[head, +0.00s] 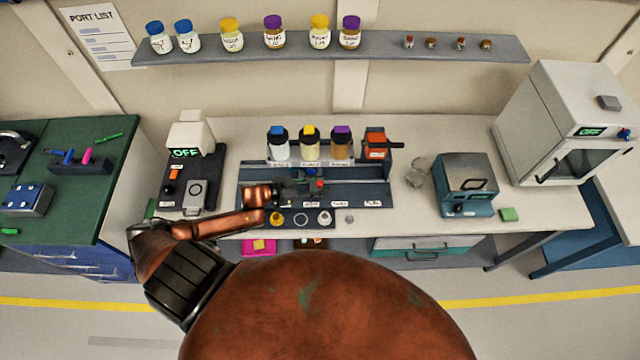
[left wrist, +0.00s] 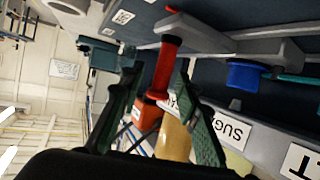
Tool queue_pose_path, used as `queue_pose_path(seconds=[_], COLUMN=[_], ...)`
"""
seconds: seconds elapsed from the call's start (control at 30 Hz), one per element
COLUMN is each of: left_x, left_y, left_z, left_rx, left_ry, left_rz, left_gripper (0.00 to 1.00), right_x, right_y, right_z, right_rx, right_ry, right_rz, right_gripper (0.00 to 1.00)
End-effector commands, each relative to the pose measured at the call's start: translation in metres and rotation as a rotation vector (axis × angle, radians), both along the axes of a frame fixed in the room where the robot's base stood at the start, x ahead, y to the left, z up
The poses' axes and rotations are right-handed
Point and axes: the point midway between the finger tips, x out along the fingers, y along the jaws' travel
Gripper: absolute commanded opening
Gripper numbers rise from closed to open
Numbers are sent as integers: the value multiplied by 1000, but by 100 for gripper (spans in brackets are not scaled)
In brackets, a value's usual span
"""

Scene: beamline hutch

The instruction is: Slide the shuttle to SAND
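The shuttle sits on the dark rail station (head: 365,188) on the bench, partly hidden behind my left gripper. My left gripper (head: 305,188) reaches in from the left, low over the rail. In the left wrist view the red handle (left wrist: 165,70) stands between the green-padded fingers (left wrist: 157,85). The fingers are apart, with a gap visible on one side of the handle; I cannot tell whether the other finger touches it. A SUGAR label (left wrist: 230,128) shows there. Labels on the rail are too small to read in the head view. My right gripper is out of view.
Three jars, blue-capped (head: 279,145), yellow-capped (head: 310,145) and purple-capped (head: 342,145), stand behind the rail. An orange-red device (head: 377,146) stands at their right. Small round items (head: 324,217) line the front. A grey-blue machine (head: 466,185) stands right; a switch box (head: 195,190) stands left.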

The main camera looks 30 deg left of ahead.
Motion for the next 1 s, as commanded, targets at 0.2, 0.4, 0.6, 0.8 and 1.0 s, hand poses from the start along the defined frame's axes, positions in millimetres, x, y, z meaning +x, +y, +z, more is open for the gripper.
queue_pose_path(seconds=[0.2, 0.4, 0.6, 0.8, 1.0], left_x=[2, 2, 2, 2, 2], left_y=[-2, -2, -2, -2, -3], left_z=[-1, -1, -1, -1, -1], left_rx=[1, 1, 0, 0, 0], left_ry=[0, 1, 0, 0, 0], left_rz=[-1, -2, -2, -2, -2], left_gripper=[30, 22, 8, 0, 0], right_x=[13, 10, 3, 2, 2], right_y=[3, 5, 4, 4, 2], right_z=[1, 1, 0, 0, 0], right_rx=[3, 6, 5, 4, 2], right_ry=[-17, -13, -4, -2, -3], right_rz=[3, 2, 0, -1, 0], right_gripper=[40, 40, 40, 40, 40])
